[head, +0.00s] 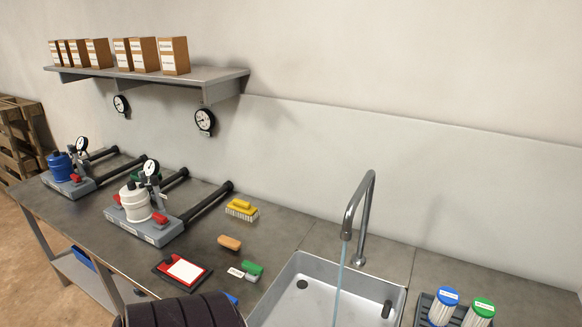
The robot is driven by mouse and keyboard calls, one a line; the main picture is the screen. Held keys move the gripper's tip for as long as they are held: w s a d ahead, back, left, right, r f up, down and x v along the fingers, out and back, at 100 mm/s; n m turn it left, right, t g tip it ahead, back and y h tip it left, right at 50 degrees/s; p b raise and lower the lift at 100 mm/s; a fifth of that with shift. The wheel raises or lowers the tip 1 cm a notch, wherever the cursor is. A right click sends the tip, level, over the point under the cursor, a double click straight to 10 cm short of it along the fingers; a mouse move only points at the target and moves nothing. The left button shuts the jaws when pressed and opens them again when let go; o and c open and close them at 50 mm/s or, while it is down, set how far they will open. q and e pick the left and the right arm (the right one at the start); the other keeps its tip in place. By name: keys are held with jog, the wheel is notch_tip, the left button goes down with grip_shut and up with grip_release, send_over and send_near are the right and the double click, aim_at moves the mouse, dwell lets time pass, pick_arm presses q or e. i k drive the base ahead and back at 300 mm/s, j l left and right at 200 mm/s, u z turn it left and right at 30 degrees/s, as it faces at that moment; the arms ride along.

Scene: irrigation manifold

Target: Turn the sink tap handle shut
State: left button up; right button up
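The tap (368,205) is a tall chrome gooseneck standing behind the sink (281,285). A thin stream of water (340,280) runs from its spout down into the metal basin. I cannot make out a separate handle on the tap. A dark upright oval piece (387,309) shows at the basin's right side; I cannot tell what it is. A dark round drain (302,284) shows at the basin's back left. Neither of my grippers is in view.
Left of the sink lie a yellow brush (241,209), an orange block (229,242), a green-and-white piece (251,270) and a red clipboard (183,271). Right of it, blue-capped (443,306) and green-capped (479,313) cylinders stand in a dark rack. Manifolds (147,215) are further left.

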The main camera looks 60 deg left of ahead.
aim_at(235, 300)
jog(key=u, duration=2.45)
